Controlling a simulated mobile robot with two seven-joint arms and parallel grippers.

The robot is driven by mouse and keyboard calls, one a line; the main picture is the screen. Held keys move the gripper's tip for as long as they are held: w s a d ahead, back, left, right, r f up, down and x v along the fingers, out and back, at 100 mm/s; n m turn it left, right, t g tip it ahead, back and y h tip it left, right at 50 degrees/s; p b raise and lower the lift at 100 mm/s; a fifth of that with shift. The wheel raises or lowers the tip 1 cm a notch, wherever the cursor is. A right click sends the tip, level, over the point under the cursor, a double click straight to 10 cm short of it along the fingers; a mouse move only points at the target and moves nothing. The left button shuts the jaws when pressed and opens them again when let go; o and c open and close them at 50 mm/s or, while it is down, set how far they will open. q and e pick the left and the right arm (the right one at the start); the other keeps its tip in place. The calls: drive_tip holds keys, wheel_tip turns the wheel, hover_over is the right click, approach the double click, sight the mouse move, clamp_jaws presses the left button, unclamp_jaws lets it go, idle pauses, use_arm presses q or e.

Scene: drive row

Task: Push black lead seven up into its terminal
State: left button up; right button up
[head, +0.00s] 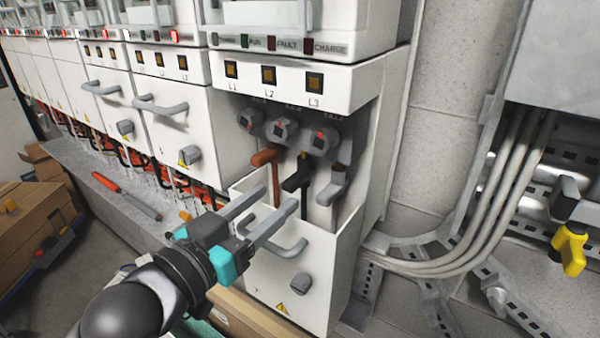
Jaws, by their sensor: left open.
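The black lead (297,176) stands upright in the open bay of the nearest drive cabinet, between a brown lead (265,158) and a grey lead (333,185). Its angled head is just below the middle grey terminal (281,131), under label L2; a small gap seems to separate them. My left gripper (280,197) reaches in from the lower left, its two long fingers apart and empty. The fingertips are in front of the bay, below the lead heads; whether they touch the black lead's cable, I cannot tell. My right gripper is not in view.
Below the bay, a white drawer front has a grey handle (276,243) and a knob (300,284). More closed drawers run to the left. A red-handled tool (106,182) lies on a grey ledge. Cable conduits and a yellow fitting (570,250) are at right.

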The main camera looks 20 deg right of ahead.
sight(299, 173)
use_arm(q)
drive_tip(key=x, duration=0.8)
drive_tip(key=shift+w+d+p, duration=0.1)
drive_tip(key=shift+p, duration=0.3)
drive_tip(key=shift+c, duration=0.4)
clamp_jaws()
idle(0.6)
